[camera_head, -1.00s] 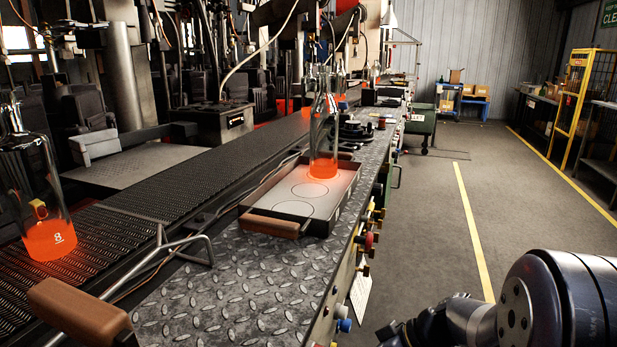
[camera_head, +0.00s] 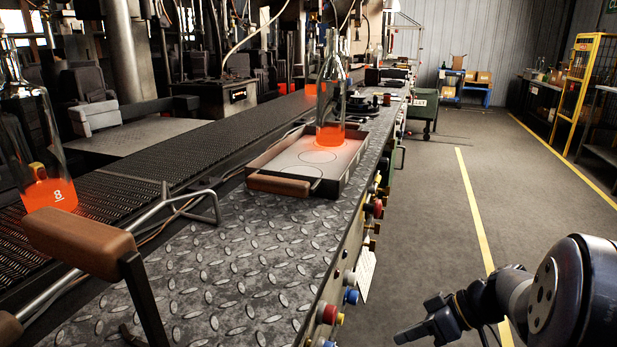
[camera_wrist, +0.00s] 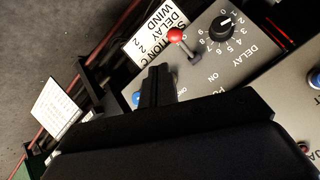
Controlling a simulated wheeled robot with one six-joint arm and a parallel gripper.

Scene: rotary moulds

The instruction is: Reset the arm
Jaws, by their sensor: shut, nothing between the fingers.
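My arm is at the lower right of the head view, out over the floor beside the bench. My gripper (camera_head: 428,328) is at its left end, shut and empty, near the bench's side panel but apart from it. In the wrist view my gripper (camera_wrist: 157,88) is dark and points at a control panel (camera_wrist: 215,75). That panel has a red-tipped lever (camera_wrist: 176,36), a black dial (camera_wrist: 227,22) marked DELAY and a blue button (camera_wrist: 137,98) partly hidden by the fingers.
A bottle with a glowing orange base (camera_head: 331,100) stands on a tray (camera_head: 282,165) on the metal bench (camera_head: 240,260). Another glowing bottle (camera_head: 45,185) stands at the left by the conveyor (camera_head: 150,165). A wooden handle (camera_head: 80,243) rises at the front left. The floor (camera_head: 430,220) is clear.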

